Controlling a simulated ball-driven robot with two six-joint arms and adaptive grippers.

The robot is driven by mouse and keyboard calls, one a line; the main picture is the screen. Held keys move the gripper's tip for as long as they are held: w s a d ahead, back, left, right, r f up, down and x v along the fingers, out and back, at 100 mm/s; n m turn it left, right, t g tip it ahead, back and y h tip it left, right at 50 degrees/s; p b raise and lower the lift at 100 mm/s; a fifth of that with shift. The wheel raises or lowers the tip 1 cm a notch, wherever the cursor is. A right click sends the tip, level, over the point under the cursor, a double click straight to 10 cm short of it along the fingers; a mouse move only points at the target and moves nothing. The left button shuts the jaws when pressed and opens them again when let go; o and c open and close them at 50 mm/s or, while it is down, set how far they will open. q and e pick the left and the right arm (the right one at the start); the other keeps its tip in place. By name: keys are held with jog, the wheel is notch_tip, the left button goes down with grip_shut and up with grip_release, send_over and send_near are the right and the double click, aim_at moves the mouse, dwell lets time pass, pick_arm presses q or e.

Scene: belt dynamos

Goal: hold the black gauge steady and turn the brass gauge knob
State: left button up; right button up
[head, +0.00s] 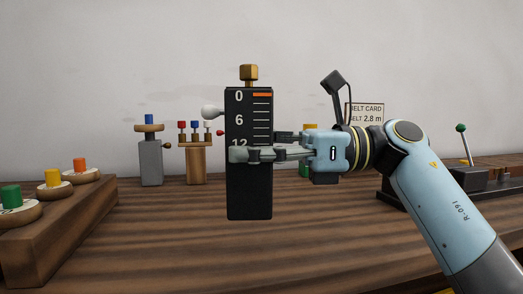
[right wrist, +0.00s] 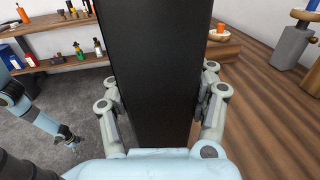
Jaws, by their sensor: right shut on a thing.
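The black gauge (head: 249,190) is an upright block in the middle of the head view, with a white scale marked 0, 6 and 12 and an orange bar beside the 0. The brass knob (head: 248,73) sits on its top, with nothing touching it. My right gripper (head: 262,148) comes from the right and is shut on the gauge, one finger crossing its face near the 12. In the right wrist view the gauge's dark side (right wrist: 150,75) stands between both fingers. I cannot tell whether its base touches the table. My left gripper (right wrist: 70,138) is low, far from the gauge, and small.
A wooden stand (head: 75,215) with coloured pegs is at the left. A grey post (head: 151,163) and a small peg rack (head: 196,162) stand behind. A white ball (head: 210,112) shows beside the gauge. The table front (head: 170,260) is clear.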

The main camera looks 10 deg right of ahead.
jog(key=shift+w+a+f+b, duration=0.35)
jog(key=shift+a+f+b, duration=0.2)
jog(key=shift+a+f, duration=0.15)
pick_arm(q)
notch_tip(320, 180, down, 7)
jog(key=w+a+b, duration=0.2)
jog(key=b, duration=0.4)
jog(key=shift+a+r, duration=0.2)
pick_arm(e)
jog(key=w+a+f, duration=0.1)
jog(key=a+f, duration=0.1)
jog(key=w+a+f, duration=0.1)
jog(key=a+f, duration=0.1)
jog(key=w+a+f, duration=0.2)
jog(key=f, duration=0.1)
jog(key=shift+a+f, duration=0.1)
jog(key=shift+a, duration=0.2)
pick_arm(q)
jog(key=shift+s+d+b, duration=0.15)
jog(key=shift+d+b, duration=0.1)
jog(key=shift+b, duration=0.05)
jog(key=shift+s+f, duration=0.15)
jog(key=shift+s, duration=0.35)
pick_arm(e)
jog(key=shift+f, duration=0.3)
